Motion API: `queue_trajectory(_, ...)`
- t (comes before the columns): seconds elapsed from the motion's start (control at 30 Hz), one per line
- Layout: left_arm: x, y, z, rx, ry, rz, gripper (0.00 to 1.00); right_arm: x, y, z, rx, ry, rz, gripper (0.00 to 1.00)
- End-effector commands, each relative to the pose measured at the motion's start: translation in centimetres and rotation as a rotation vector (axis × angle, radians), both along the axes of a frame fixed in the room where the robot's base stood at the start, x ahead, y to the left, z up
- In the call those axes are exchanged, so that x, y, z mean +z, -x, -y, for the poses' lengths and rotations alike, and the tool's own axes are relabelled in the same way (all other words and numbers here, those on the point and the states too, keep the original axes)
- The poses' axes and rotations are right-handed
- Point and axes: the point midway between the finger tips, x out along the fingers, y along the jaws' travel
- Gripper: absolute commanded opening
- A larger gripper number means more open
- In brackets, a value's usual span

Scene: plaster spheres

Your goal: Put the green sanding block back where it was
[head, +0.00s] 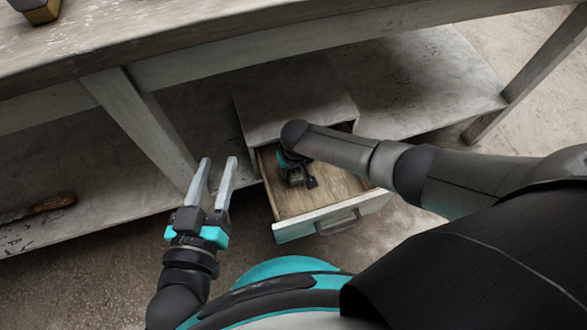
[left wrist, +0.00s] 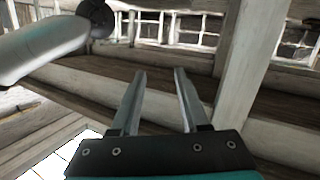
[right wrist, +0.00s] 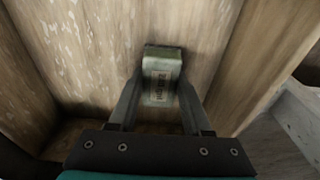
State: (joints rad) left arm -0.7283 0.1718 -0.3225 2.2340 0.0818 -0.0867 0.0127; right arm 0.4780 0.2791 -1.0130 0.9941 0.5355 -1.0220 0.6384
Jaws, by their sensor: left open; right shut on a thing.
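The green sanding block (right wrist: 161,78) is a small grey-green block with a printed label, seen in the right wrist view. My right gripper (right wrist: 158,100) is shut on it, one finger on each side. In the head view my right gripper (head: 298,178) is down inside the open drawer (head: 333,216), and the block is hard to make out there. Wooden drawer walls surround the block in the right wrist view; I cannot tell whether it touches the drawer floor. My left gripper (head: 219,162) is open and empty, left of the drawer; it also shows in the left wrist view (left wrist: 158,72).
The drawer slides out of a grey wooden box (head: 290,105) on the lower shelf (head: 420,85) under the workbench (head: 250,25). A dark and yellow block (head: 40,12) sits on the bench top.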

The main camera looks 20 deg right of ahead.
Motion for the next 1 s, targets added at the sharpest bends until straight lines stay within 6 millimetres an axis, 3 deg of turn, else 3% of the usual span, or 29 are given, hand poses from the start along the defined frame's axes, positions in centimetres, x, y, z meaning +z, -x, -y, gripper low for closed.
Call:
queue_trajectory(0.03, -0.1, 0.1, 0.1, 0.000, 0.006, 0.007, 0.45, -0.2, 0.0, 0.0, 0.000, 0.000, -0.001, 0.50)
queue_trajectory(0.3, 0.0, 0.1, 0.0, 0.000, 0.004, 0.005, 0.45, -0.1, 0.1, 0.0, 0.000, 0.000, -0.001, 0.79)
queue_trajectory(0.67, -0.1, -0.1, -0.1, 0.000, -0.007, -0.010, 0.45, 0.1, 0.0, 0.0, 0.001, 0.000, -0.001, 0.79)
queue_trajectory(1.0, -1.0, -0.6, -1.3, -0.002, -0.102, -0.154, 0.45, 1.6, 0.2, 0.0, 0.001, 0.000, -0.002, 0.79)
